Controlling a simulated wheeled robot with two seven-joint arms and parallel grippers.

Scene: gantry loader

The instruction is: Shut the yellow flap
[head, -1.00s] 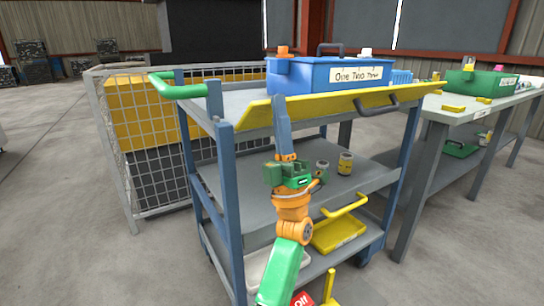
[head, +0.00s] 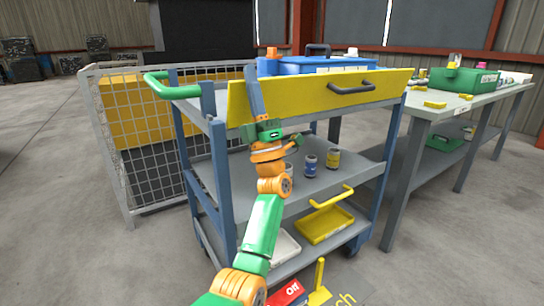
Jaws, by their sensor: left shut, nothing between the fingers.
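The yellow flap (head: 315,97) runs along the top front edge of the blue-framed cart in the head view. It stands up steeply with its front face toward me, and a dark handle (head: 352,88) is fixed on that face. My left gripper (head: 251,72) is shut and empty. Its long grey-blue fingers point up in front of the flap's left end and appear to lie against its face. My right gripper is not in view. The flap hides the lower part of the blue toolbox (head: 318,65) on the cart's top.
The cart's middle shelf (head: 310,183) holds several small cans. A yellow tray (head: 325,222) and a white tray (head: 283,247) lie below. A wire cage (head: 150,185) stands left, a grey table (head: 470,105) right. A green handle (head: 172,88) juts from the cart's left.

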